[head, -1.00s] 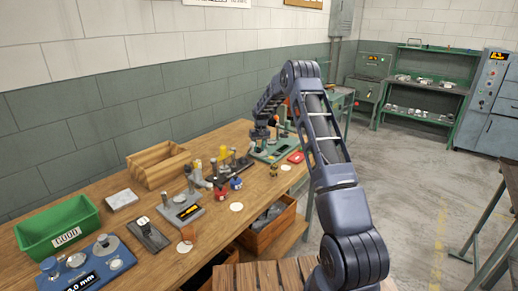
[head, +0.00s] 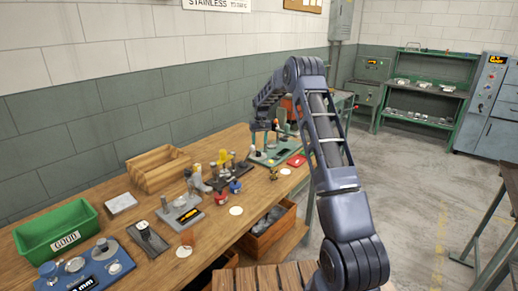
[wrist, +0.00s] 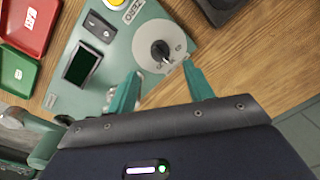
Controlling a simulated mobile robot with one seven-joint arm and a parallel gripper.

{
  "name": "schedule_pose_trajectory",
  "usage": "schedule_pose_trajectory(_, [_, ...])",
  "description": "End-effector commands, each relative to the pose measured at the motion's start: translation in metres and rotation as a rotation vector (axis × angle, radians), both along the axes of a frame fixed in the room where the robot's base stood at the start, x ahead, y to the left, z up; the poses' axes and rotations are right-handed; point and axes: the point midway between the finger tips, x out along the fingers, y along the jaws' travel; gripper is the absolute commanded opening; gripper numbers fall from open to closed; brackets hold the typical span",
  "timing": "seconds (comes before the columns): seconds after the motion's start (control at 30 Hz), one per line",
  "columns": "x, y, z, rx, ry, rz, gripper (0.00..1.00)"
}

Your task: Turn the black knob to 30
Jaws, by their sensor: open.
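The black knob (wrist: 161,51) sits on a round pale dial on a green machine panel (wrist: 121,68) in the wrist view. A light pointer line marks the knob; the dial's numbers are too small to read. My gripper (wrist: 165,82) is open, its two green fingers pointing toward the dial, one on each side below the knob in the picture. Nothing is between the fingers. In the head view my gripper (head: 264,132) hangs over the green machine (head: 270,156) at the far end of the bench; the knob cannot be made out there.
The panel also has a dark screen (wrist: 82,66), switches (wrist: 100,27) and a yellow button (wrist: 118,2). A red tray (wrist: 31,22) and a green tray (wrist: 17,75) lie at left. Bare bench wood shows right of the panel.

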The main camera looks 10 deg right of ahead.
Motion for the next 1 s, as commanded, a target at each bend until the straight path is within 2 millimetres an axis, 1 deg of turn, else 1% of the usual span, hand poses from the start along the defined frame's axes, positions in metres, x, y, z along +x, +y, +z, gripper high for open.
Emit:
schedule_pose_trajectory(0.03, [0.0, 0.0, 0.009, 0.0, -0.002, 0.0, 0.52])
schedule_pose_trajectory(0.1, [0.0, -0.001, 0.018, 0.0, 0.0, 0.0, 0.52])
schedule_pose_trajectory(0.2, [0.0, -0.002, 0.029, 0.0, -0.001, 0.0, 0.52])
schedule_pose_trajectory(0.3, [0.0, -0.002, 0.035, 0.0, 0.0, 0.0, 0.52])
schedule_pose_trajectory(0.67, [0.0, -0.002, 0.038, 0.0, 0.001, 0.0, 0.52])
schedule_pose_trajectory(0.77, [-0.002, -0.003, 0.042, -0.001, -0.002, -0.001, 0.52])
schedule_pose_trajectory(0.87, [-0.01, -0.006, 0.057, -0.002, -0.011, -0.004, 0.52])
schedule_pose_trajectory(0.97, [-0.025, -0.011, 0.081, -0.005, -0.027, -0.01, 0.52])
schedule_pose_trajectory(1.0, [-0.033, -0.014, 0.092, -0.007, -0.033, -0.012, 0.52])
